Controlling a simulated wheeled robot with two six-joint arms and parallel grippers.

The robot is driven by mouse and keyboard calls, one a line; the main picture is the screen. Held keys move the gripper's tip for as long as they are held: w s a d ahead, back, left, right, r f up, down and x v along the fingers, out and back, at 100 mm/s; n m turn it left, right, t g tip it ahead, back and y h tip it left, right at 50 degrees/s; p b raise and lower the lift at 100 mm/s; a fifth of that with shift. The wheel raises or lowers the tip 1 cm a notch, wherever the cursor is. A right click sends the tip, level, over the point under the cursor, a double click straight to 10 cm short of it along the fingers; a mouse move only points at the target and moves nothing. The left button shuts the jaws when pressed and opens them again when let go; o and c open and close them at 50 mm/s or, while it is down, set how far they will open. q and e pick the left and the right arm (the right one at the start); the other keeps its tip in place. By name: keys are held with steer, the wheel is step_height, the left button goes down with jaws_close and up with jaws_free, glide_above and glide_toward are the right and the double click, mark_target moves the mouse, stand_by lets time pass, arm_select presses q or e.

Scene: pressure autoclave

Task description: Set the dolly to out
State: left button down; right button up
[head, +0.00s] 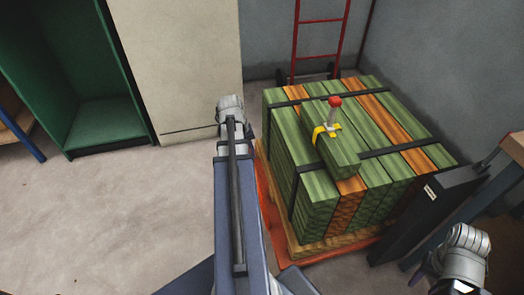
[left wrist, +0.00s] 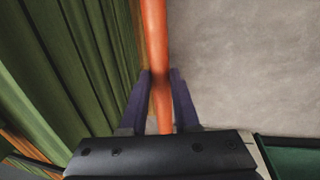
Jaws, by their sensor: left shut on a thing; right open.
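The dolly (head: 272,225) is a low orange-red frame on the floor, showing along the left and front edges under a loaded wooden pallet. In the left wrist view, my left gripper (left wrist: 160,76) is shut on an orange-red bar (left wrist: 153,25), with one finger on each side. The bar runs beside the green load and looks like part of the dolly. In the head view my left arm hides the left fingers and part of the dolly's left side. My right gripper (head: 460,265) is open at the lower right, away from the dolly; its fingertips are not clear.
Green and orange strapped planks (head: 330,180) are stacked on the pallet, with a red-knobbed lever (head: 334,102) on top. A dark stand (head: 425,205) is close on the right. Bare floor (head: 110,215) is clear on the left.

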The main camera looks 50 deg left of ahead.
arm_select(q)
steer(key=shift+s+a, duration=0.3)
steer(key=shift+s, duration=0.4)
steer(key=shift+s+a, duration=0.25)
steer(key=shift+s, duration=0.45)
steer(key=shift+s+a, duration=0.3)
steer(key=shift+s, duration=0.4)
steer(key=c, duration=0.7)
jaws_free()
steer(key=shift+o, duration=0.2)
steer(key=shift+r, duration=0.15)
step_height(320, 180, up, 7)
steer(key=s+p, duration=0.1)
steer(key=p, duration=0.6)
steer(key=shift+s+a+r+p, duration=0.15)
steer(key=shift+a+r+p, duration=0.05)
steer(key=shift+a+p, duration=0.15)
